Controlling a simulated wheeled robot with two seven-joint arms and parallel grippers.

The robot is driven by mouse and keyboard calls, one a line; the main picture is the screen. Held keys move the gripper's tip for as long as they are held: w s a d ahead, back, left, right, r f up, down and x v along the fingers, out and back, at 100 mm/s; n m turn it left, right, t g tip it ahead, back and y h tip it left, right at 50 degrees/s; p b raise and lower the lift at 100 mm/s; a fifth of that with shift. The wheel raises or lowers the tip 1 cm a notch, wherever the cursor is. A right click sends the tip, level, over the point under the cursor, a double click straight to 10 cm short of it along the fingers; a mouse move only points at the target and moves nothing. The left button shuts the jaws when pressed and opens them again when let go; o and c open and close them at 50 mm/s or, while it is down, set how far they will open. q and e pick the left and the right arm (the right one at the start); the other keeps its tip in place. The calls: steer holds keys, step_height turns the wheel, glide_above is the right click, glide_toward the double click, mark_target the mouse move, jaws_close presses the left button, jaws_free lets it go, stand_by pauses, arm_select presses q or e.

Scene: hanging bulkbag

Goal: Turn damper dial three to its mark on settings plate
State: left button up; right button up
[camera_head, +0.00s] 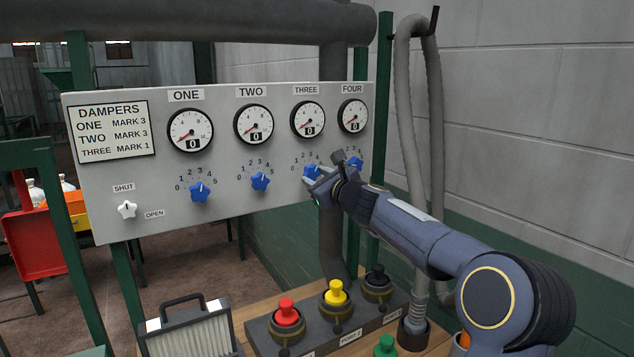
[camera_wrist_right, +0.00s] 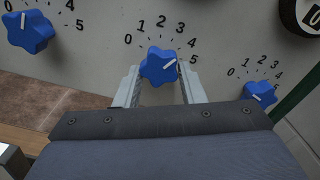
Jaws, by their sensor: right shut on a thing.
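Damper dial three is a blue star-shaped knob (camera_head: 312,172) on the grey panel, under the gauge labelled THREE (camera_head: 308,119). My right gripper (camera_head: 315,180) is shut on it. In the right wrist view my two fingers (camera_wrist_right: 160,83) stand on either side of the knob (camera_wrist_right: 157,66). The settings plate (camera_head: 111,131) reads ONE MARK 3, TWO MARK 3, THREE MARK 1. Gauge three's counter reads 0. My left gripper is out of view.
Blue dials one (camera_head: 200,191), two (camera_head: 260,181) and four (camera_head: 355,163) sit on the same panel, dial four close to my right gripper. A white shut/open knob (camera_head: 127,209) is at lower left. Below are red (camera_head: 287,312) and yellow (camera_head: 335,292) plungers.

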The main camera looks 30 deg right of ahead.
steer(key=n+b, duration=0.1)
steer(key=n, duration=0.2)
steer(key=shift+n+b, duration=0.35)
steer(key=shift+n, duration=0.05)
steer(key=n+b, duration=0.2)
steer(key=n, duration=0.2)
steer(key=shift+d+n, duration=0.1)
steer(key=shift+n, duration=0.2)
steer(key=n+b, duration=0.1)
steer(key=n, duration=0.2)
steer(key=shift+r+b, duration=0.1)
steer(key=shift+b, duration=0.3)
steer(key=shift+r+n+b, duration=0.1)
steer(key=shift+n+b, duration=0.55)
steer(key=shift+n, duration=1.05)
steer(key=o, duration=1)
steer(key=shift+r, duration=0.1)
